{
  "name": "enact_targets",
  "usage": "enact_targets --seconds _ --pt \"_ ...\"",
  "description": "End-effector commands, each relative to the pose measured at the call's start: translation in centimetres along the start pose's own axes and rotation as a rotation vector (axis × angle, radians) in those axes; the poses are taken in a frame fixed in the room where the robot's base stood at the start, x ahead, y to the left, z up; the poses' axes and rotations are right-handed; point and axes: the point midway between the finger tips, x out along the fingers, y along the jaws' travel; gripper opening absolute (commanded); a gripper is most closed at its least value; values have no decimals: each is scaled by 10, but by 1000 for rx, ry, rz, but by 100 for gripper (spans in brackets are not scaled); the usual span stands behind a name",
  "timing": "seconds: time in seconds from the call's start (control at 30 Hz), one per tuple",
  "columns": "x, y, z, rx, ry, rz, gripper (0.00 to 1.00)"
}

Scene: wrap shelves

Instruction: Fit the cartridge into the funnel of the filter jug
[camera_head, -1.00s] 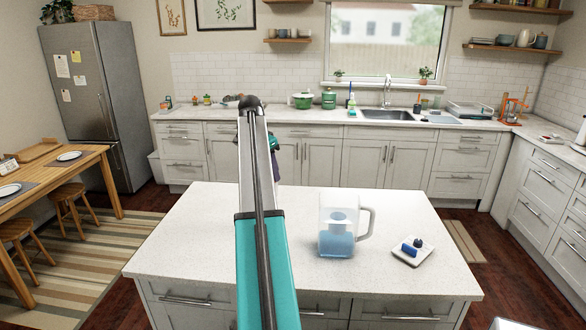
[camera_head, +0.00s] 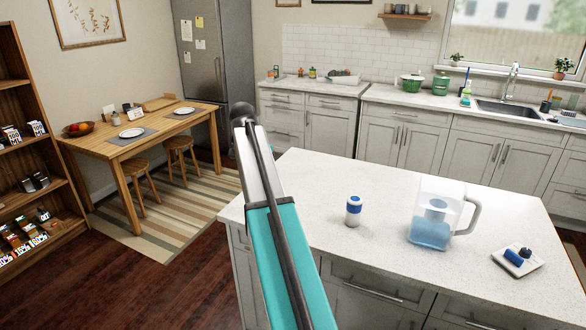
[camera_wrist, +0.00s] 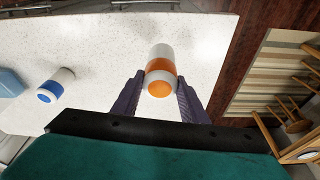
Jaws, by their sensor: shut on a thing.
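The filter jug (camera_head: 432,226) stands upright on the white island, clear with blue water low down and a handle on its right. A pale funnel (camera_head: 437,204) shows inside its upper part. A white cartridge with a blue band (camera_head: 353,211) stands on the island left of the jug; it also shows in the wrist view (camera_wrist: 55,86). In the wrist view, my gripper (camera_wrist: 158,92) is shut on a white cartridge with an orange band and end (camera_wrist: 160,72). In the head view my arm hides the gripper and this cartridge.
A small white tray (camera_head: 535,262) with dark blue items lies right of the jug on the island (camera_head: 300,190). The island's left part is mostly clear. A dining table (camera_head: 145,150) with stools and a wooden shelf (camera_head: 30,170) stand at left.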

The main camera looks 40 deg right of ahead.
Motion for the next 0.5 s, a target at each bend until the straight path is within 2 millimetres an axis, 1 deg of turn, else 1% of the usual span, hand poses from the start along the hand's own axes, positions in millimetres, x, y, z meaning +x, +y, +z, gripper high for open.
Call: enact_targets --seconds 0.03,0.17,0.2,0.27,0.3,0.47,0.5 --pt "3 -9 23 -39 0 -11 12" --pt "5 -29 68 -133 0 -36 12" --pt "6 -35 82 -163 0 -44 12" --pt "6 -42 104 -208 -1 -56 12" --pt "7 -47 119 -241 -1 -65 12" --pt "9 -62 179 -375 -2 -103 12" --pt "10 -64 194 -411 -2 -112 12"
